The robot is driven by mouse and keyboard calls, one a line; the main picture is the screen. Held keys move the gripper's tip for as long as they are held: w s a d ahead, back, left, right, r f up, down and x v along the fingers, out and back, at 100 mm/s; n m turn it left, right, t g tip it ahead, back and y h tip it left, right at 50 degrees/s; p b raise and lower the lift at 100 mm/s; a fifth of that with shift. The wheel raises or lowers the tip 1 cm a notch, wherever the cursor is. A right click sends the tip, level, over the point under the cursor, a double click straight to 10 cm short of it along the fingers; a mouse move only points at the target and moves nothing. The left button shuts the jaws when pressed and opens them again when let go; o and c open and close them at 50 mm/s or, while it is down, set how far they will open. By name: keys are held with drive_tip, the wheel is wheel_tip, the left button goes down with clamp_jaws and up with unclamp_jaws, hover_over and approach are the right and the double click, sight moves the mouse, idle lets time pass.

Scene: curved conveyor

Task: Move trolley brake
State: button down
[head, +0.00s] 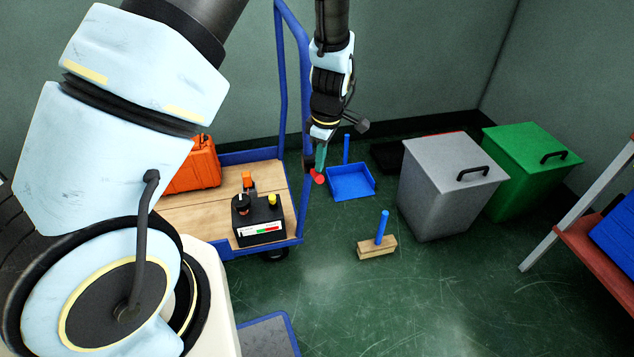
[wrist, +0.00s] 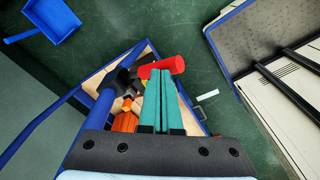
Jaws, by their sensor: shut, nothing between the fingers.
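The trolley (head: 215,240) has a wooden deck, a blue frame and a tall blue handle, and stands left of centre in the head view. A red cylindrical grip, which I take for the brake (head: 318,179), sits by the handle's near upright; it also shows in the wrist view (wrist: 170,66). My gripper (head: 319,168) points down with its teal fingers together and nothing between them. The fingertips are right at the red grip and overlap it in the wrist view (wrist: 160,72). I cannot tell whether they touch it.
An orange case (head: 194,166) and a black box with buttons (head: 259,226) sit on the trolley. A blue dustpan (head: 351,184), a wooden brush (head: 376,250), a grey bin (head: 450,190) and a green bin (head: 535,145) stand to the right.

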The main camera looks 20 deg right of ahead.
drive_tip(key=shift+f+b, duration=0.3)
drive_tip(key=shift+f, duration=0.4)
drive_tip(key=shift+w+f+b, duration=0.1)
drive_tip(key=shift+f+b, duration=1)
drive_tip(key=shift+f, duration=1.1)
drive_tip(key=shift+s+d+r+p, duration=0.3)
drive_tip(key=shift+s+d+p, duration=0.2)
drive_tip(key=shift+s, duration=0.05)
drive_tip(key=shift+s+d+r+p, duration=0.25)
drive_tip(key=shift+s+d+p, duration=0.25)
drive_tip(key=shift+r, duration=0.1)
